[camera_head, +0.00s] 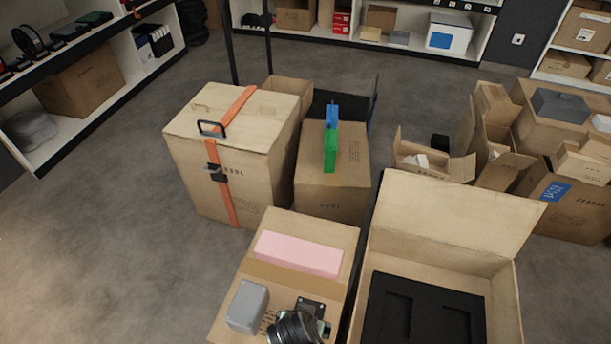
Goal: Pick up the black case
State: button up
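I cannot single out the black case with certainty. A small flat black piece (312,305) shows on the near middle carton, close to the bottom edge. A dark, ribbed, round shape (296,328) overlaps its near side and is cut off by the frame. This shape may be the end of my arm or a separate object; I cannot tell which. No fingertips can be made out. A small black box-like thing (440,142) also stands farther back, behind a small open carton.
The near carton (228,312) bears a pink box (298,254) and a grey case (248,305). An open carton (455,262) with a black insert (455,288) stands on its right. A strapped carton (185,160) and several others stand behind. Floor is clear at left.

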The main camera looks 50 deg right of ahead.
jog(key=shift+f, duration=0.2)
dwell(0.6)
jog(key=c, duration=1.3)
notch_tip(320, 180, up, 11)
jog(key=p, duration=0.4)
jog(key=shift+f, duration=0.2)
jog(key=w+a+r+n+t+y, duration=0.2)
jog(key=w+a+r+n, duration=0.2)
jog(key=w+a+n, duration=0.5)
jog(key=w+a+r+n+t+y, duration=0.15)
jog(key=w+a+r+n, duration=0.4)
jog(key=a, duration=0.75)
jog(key=w+d+r+p+v, duration=0.1)
jog(key=w+p+v, duration=0.1)
jog(key=p+v, duration=2)
jog(key=r+m+p, duration=0.1)
jog(key=p, duration=0.3)
